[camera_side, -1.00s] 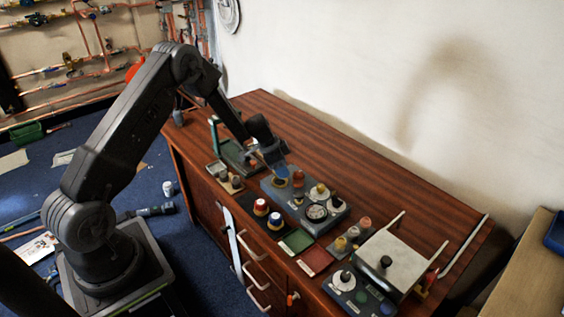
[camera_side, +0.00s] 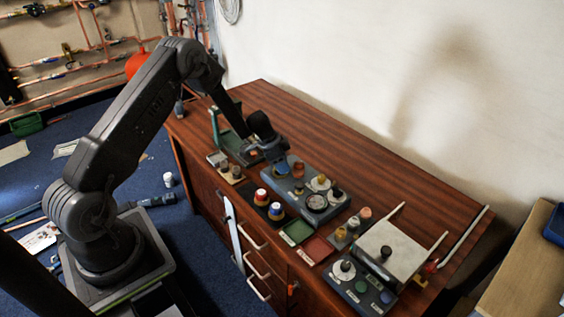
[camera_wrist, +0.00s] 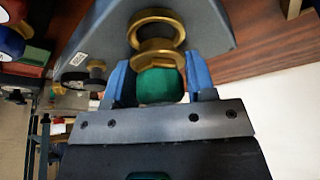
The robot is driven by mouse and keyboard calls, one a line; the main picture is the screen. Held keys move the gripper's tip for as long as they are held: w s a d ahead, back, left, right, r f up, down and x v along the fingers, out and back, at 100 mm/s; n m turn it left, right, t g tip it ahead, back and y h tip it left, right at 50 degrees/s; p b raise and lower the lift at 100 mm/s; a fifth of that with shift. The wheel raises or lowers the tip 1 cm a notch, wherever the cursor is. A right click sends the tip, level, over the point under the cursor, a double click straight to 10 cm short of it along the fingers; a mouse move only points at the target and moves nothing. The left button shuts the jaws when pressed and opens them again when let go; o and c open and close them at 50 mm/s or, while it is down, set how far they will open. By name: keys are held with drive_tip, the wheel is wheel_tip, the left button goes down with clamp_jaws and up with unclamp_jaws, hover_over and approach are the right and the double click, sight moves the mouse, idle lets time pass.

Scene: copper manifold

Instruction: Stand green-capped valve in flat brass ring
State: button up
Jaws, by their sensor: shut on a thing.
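My gripper (camera_wrist: 158,74) is shut on the green-capped valve (camera_wrist: 160,86), with one blue finger on each side of the cap. The valve's brass end points away from the wrist. The flat brass ring (camera_wrist: 155,18) lies on the blue-grey plate just beyond that end. In the wrist view the valve's brass overlaps the ring's near edge; I cannot tell whether they touch. In the side view my gripper (camera_side: 278,160) is over the left end of the plate (camera_side: 336,208). It largely hides the valve and ring there.
Other round fittings, including a white disc (camera_side: 319,183), stand on the same plate. Red- and blue-topped parts (camera_side: 277,211) are in front. A green tray (camera_side: 296,232) and a red tray (camera_side: 317,250) lie nearby. A green stand (camera_side: 226,139) rises behind left. The desk's back strip is clear.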

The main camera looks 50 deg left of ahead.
idle(0.3)
drive_tip(key=shift+f, duration=0.35)
drive_tip(key=shift+f, duration=0.2)
idle(1.1)
drive_tip(key=shift+r, duration=0.2)
drive_tip(key=shift+r, duration=0.6)
drive_tip(key=shift+f, duration=0.8)
idle(0.7)
drive_tip(key=shift+r, duration=0.4)
drive_tip(key=shift+r, duration=0.35)
